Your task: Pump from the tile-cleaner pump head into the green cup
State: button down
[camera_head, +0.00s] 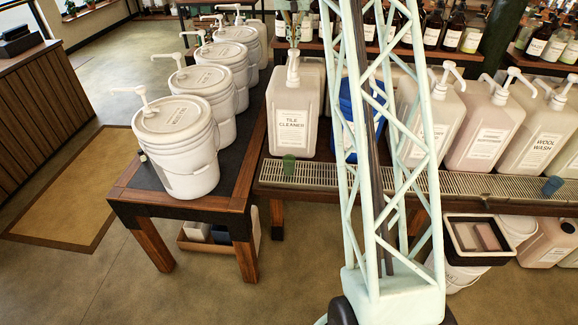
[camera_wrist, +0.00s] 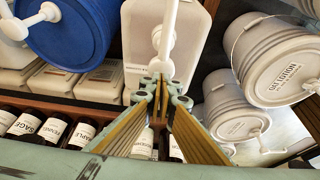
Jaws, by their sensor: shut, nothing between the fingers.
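The tile-cleaner jug (camera_head: 291,122) stands on the middle table, its label facing me. Its white pump head (camera_head: 293,66) rises from the top. The small green cup (camera_head: 289,165) stands on the drip grate in front of the jug. My gripper (camera_head: 293,38) is shut and empty, pointing down just above the pump head; contact is unclear. In the wrist view its closed fingertips (camera_wrist: 161,76) overlap the base of the white pump (camera_wrist: 165,38) on the pale jug (camera_wrist: 137,20). The green cup is not visible there.
A blue container (camera_head: 348,105) stands right of the jug, partly behind my arm. More pump jugs (camera_head: 485,130) line the right. White pump buckets (camera_head: 185,135) fill the left table. A blue cup (camera_head: 552,186) stands on the grate (camera_head: 320,175) at far right. Bottles stand behind.

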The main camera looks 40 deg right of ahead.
aim_at(294, 52)
jog(key=shift+f, duration=0.25)
dwell(0.4)
jog(key=shift+f+b, duration=0.35)
jog(key=shift+f, duration=0.15)
jog(key=shift+f+b, duration=1.35)
jog(key=shift+f, duration=1.45)
jog(key=shift+r, duration=0.1)
dwell(0.4)
jog(key=shift+r+p, duration=2)
jog(key=shift+r, duration=1.45)
jog(key=shift+r+p, duration=1.5)
jog(key=shift+r, duration=1)
